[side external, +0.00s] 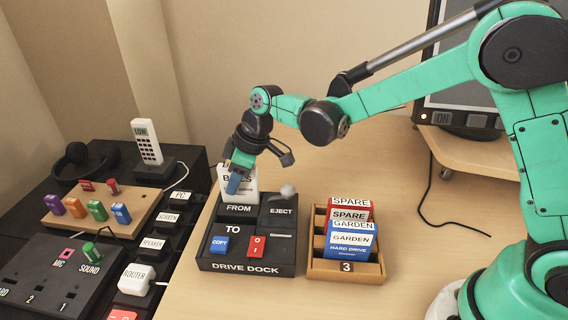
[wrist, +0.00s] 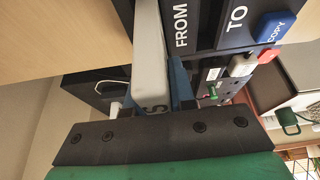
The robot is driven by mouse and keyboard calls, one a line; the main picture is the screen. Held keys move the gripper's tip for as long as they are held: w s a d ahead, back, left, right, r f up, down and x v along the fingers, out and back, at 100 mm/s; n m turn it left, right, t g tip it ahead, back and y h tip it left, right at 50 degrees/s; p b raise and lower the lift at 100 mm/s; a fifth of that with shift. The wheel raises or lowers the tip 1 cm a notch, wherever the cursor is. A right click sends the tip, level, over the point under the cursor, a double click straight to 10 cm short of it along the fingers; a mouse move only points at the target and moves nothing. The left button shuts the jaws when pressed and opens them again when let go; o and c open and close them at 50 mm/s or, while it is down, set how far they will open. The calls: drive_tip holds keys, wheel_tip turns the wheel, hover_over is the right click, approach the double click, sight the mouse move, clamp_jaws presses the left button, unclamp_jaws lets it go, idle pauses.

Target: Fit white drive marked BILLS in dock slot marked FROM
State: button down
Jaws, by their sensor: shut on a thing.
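The white drive marked BILLS (side external: 250,186) stands upright at the FROM end of the black drive dock (side external: 206,248). Its lower end is at the back edge of the FROM label (side external: 239,209); I cannot tell how deep it sits in the slot. My gripper (side external: 238,176) is shut on the drive from above, and a blue finger covers part of its lettering. In the wrist view the white drive (wrist: 150,55) lies between the blue fingers, beside the FROM label (wrist: 181,25). The slot mouth is hidden.
A wooden rack (side external: 345,268) with red SPARE and blue GARDEN drives stands right of the dock. A lever (side external: 287,191) rises by EJECT.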

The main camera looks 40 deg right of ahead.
sight(226, 165)
drive_tip(key=shift+f, duration=0.5)
drive_tip(key=shift+c, duration=2.1)
unclamp_jaws()
drive_tip(key=shift+r, duration=3.5)
